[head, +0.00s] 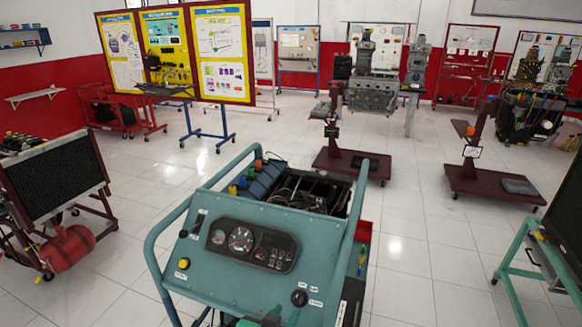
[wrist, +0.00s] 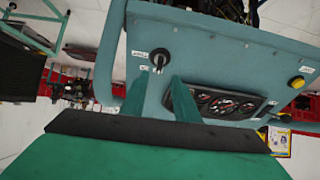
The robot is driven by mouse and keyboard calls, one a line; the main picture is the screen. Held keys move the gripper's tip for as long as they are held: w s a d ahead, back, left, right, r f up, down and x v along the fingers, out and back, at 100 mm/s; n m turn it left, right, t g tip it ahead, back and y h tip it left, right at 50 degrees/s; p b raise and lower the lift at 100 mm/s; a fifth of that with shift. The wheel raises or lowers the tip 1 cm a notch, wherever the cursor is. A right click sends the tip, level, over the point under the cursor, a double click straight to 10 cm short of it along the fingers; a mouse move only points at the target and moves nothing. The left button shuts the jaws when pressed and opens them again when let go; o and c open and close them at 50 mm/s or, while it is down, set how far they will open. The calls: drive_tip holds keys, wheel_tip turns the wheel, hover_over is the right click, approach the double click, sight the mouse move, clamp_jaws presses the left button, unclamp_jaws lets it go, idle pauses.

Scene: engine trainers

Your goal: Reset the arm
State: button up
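My gripper (wrist: 159,82) shows in the wrist view with its two green fingers apart and nothing visible between them. Past the fingertips is a black round switch (wrist: 158,58) with a small metal key-like part on the teal engine trainer panel (wrist: 210,50). The wrist picture is upside down. In the head view the same panel (head: 215,268) stands in front of me, with the black switch (head: 299,298) at its lower right.
The trainer has a teal tube frame (head: 155,255), a gauge cluster (head: 252,245) and a yellow button (head: 184,263). A radiator stand (head: 55,180) with a red tank is at left. Engine stands (head: 365,165) are behind. Open tiled floor lies right of the trainer.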

drive_tip(key=s+d+f+n+t+y, duration=0.1)
drive_tip(key=s+f+n+t+y, duration=0.2)
drive_tip(key=s+f, duration=1.1)
drive_tip(key=s+r+t, duration=0.1)
drive_tip(key=s+r, duration=0.1)
drive_tip(key=s, duration=0.8)
drive_tip(key=s+r+t, duration=0.1)
drive_tip(key=s, duration=0.9)
drive_tip(key=shift+s+d+r, duration=0.2)
drive_tip(key=shift+d+r, duration=0.15)
